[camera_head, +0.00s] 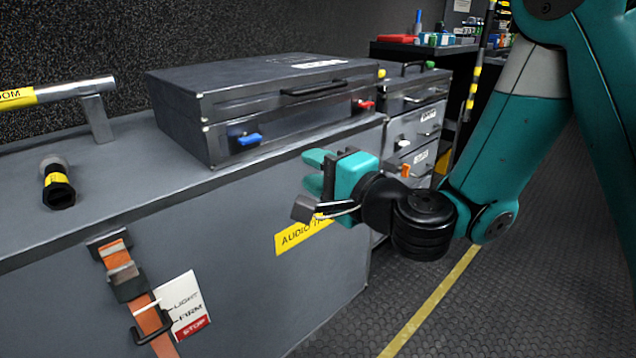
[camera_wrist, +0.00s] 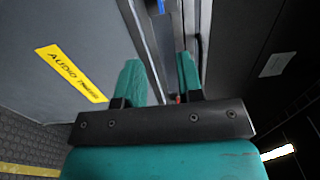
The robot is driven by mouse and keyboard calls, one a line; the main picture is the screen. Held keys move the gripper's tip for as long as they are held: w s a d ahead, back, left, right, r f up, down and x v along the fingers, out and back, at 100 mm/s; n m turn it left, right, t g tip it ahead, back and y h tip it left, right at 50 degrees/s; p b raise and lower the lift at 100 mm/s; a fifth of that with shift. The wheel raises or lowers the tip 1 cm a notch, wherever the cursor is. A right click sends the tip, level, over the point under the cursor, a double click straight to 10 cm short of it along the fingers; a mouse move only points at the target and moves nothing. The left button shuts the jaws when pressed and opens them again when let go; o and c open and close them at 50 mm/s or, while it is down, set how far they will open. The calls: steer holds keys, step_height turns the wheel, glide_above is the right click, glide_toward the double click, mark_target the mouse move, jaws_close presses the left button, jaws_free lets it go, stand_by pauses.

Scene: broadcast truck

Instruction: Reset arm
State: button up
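My gripper (camera_head: 316,174) is in front of the grey audio trunk (camera_head: 240,265), just below its top edge, with its fingers pointing left in the head view. In the wrist view, the two teal fingers of my gripper (camera_wrist: 160,82) stand apart with nothing between them. My teal arm comes in from the right of the head view, bent down and then left toward the trunk. I cannot tell whether the fingers touch the trunk.
A closed grey case (camera_head: 270,105) with blue and red latches lies on the trunk. An orange strap (camera_head: 125,270) and a tag (camera_head: 182,305) hang in front. Drawers (camera_head: 418,125) stand behind. Floor at right is clear.

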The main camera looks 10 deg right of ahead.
steer(key=shift+s+r, duration=0.1)
steer(key=s+a+r+n+g+y, duration=0.1)
steer(key=s+a+n+g+y, duration=0.3)
steer(key=s+n+g, duration=0.75)
steer(key=s+d+f+n+g+h, duration=0.3)
steer(key=s+d+n+h, duration=0.4)
steer(key=s+d+h, duration=0.35)
step_height(320, 180, up, 31)
steer(key=p, duration=3)
steer(key=shift+s+d+f+y+p, duration=0.15)
steer(key=shift+s+d+y+p, duration=0.05)
steer(key=shift+d+y+p, duration=0.2)
steer(key=shift+g, duration=0.25)
